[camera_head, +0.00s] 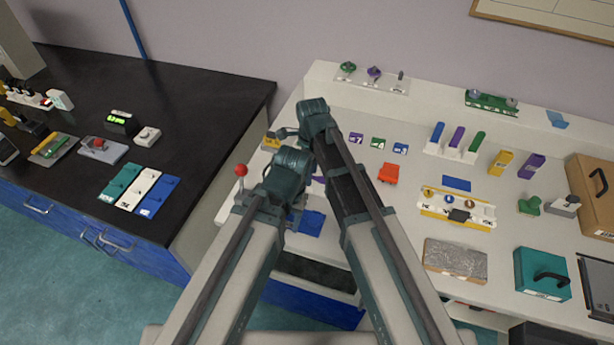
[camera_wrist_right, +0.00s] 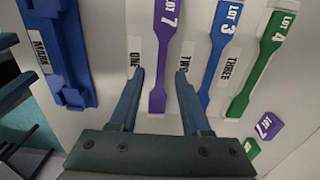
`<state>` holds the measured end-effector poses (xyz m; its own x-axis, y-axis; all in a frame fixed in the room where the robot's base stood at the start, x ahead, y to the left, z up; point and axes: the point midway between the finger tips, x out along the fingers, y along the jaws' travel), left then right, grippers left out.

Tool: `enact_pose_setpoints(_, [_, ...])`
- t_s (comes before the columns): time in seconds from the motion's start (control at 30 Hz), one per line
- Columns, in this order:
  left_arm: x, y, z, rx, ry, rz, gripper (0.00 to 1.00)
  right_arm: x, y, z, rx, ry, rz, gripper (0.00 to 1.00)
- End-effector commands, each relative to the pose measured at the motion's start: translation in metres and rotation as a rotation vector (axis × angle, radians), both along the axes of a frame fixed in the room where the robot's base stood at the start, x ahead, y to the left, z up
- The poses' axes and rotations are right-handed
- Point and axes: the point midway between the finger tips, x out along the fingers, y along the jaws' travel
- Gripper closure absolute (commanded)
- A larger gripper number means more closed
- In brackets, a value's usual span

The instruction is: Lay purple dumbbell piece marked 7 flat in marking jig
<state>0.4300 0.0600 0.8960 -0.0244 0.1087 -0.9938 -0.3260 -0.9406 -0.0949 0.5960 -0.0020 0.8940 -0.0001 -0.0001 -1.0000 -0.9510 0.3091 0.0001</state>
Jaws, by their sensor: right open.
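The purple dumbbell piece (camera_wrist_right: 166,55), marked LOT 7, lies flat on the white surface in the right wrist view, beside a label reading ONE. My right gripper (camera_wrist_right: 161,78) is open and empty, with its fingertips on either side of the narrow part of this piece. I cannot tell how high they are above it. The blue marking jig (camera_wrist_right: 68,55), labelled MARK, lies left of the piece in that view. In the head view my arms cover most of the piece, and a blue part (camera_head: 311,223) shows beside them.
A blue LOT 3 piece (camera_wrist_right: 217,55) and a green LOT 4 piece (camera_wrist_right: 263,60) lie close to the right of the purple one. Small number tags (camera_wrist_right: 268,125) lie beyond. A red-knobbed lever (camera_head: 241,171) stands near my left arm. A black bench (camera_head: 200,110) is at left.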

Motion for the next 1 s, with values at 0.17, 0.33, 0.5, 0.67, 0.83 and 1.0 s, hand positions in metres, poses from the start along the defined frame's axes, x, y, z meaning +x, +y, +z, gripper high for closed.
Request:
enact_pose_setpoints(0.17, [0.0000,0.0000,0.0002,0.000,0.000,0.000,0.50,0.0000,0.0000,0.0002,0.000,0.000,0.000,0.54])
enact_pose_setpoints(0.33, [0.0000,0.0000,0.0002,0.000,0.000,0.000,0.50,0.0000,0.0000,0.0002,0.000,0.000,0.000,0.85])
enact_pose_setpoints(0.5, [0.0000,0.0000,0.0002,0.000,0.000,0.000,0.50,0.0000,0.0000,0.0002,0.000,0.000,0.000,1.00])
enact_pose_setpoints(0.67, [0.0000,0.0000,0.0002,0.000,0.000,0.000,0.50,0.0000,0.0000,0.0002,0.000,0.000,0.000,1.00])
enact_pose_setpoints(0.83, [0.0000,0.0000,0.0002,0.000,0.000,0.000,0.50,0.0000,0.0000,0.0002,0.000,0.000,0.000,1.00])
enact_pose_setpoints(1.0, [0.0000,0.0000,0.0014,0.000,0.000,0.000,0.50,0.0000,0.0000,0.0014,0.000,0.000,0.000,1.00])
